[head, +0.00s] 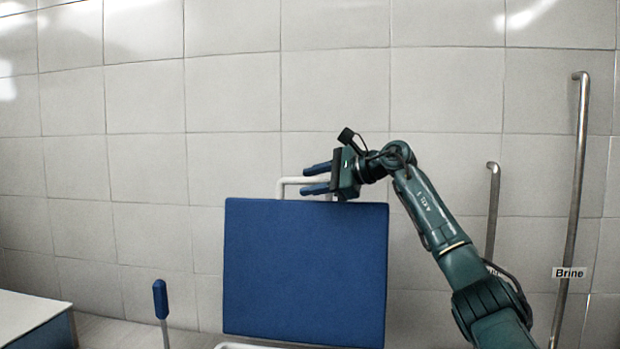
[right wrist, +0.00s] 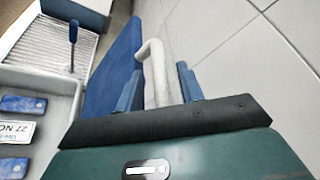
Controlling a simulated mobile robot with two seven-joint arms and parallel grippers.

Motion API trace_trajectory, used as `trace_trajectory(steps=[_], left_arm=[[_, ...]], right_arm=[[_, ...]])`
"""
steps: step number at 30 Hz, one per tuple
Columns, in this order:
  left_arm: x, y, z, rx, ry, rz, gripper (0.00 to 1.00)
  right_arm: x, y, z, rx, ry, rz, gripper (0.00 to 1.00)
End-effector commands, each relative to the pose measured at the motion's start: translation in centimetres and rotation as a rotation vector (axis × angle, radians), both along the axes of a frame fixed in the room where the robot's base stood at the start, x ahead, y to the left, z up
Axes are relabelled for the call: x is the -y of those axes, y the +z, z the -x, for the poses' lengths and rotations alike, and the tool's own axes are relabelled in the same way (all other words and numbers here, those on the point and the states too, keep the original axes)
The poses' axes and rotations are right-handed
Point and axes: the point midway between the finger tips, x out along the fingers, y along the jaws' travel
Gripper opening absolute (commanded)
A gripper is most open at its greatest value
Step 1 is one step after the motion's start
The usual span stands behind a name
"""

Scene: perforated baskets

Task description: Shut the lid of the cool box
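The blue lid (head: 305,270) of the cool box stands upright, wide open, in the head view. A white bar handle (head: 289,181) rises from its top edge. My right gripper (head: 316,178) is at the handle, its two fingers pointing left and apart. In the right wrist view the lid (right wrist: 110,70) is left of the fingers, and the handle (right wrist: 154,72) shows between the spread fingers (right wrist: 158,88). I cannot tell if either finger touches it. The open box (right wrist: 62,88) shows at left, with blue packs (right wrist: 22,105) inside. My left gripper is not in view.
A blue-gripped lever (head: 160,300) stands left of the lid. A pale-topped counter (head: 25,315) is at the lower left. Metal rails (head: 572,200) stand at the right, one with a "Brine" tag (head: 569,273). A tiled wall (head: 235,100) is behind.

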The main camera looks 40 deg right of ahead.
Motion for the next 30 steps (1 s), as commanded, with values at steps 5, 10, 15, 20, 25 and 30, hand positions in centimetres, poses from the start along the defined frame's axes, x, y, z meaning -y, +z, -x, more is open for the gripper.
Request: trace_trajectory(steps=[5, 10, 15, 20, 25, 30], left_arm=[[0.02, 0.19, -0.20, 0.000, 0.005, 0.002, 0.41], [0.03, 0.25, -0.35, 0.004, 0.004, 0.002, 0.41], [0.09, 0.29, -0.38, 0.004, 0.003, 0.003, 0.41], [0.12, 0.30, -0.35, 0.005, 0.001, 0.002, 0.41], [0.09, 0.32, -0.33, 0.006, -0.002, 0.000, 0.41], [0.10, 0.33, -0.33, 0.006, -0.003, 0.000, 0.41]], right_arm=[[-0.29, -0.28, -0.79, -0.001, -0.001, 0.000, 0.38], [-0.30, -0.33, -0.83, -0.001, -0.001, 0.001, 0.38], [-0.30, -0.31, -0.81, -0.001, -0.001, 0.000, 0.30], [-0.29, -0.29, -0.79, -0.001, -0.001, 0.000, 0.17], [-0.29, -0.29, -0.78, -0.001, -0.001, 0.000, 0.03], [-0.29, -0.29, -0.78, -0.001, -0.001, 0.000, 0.00]])
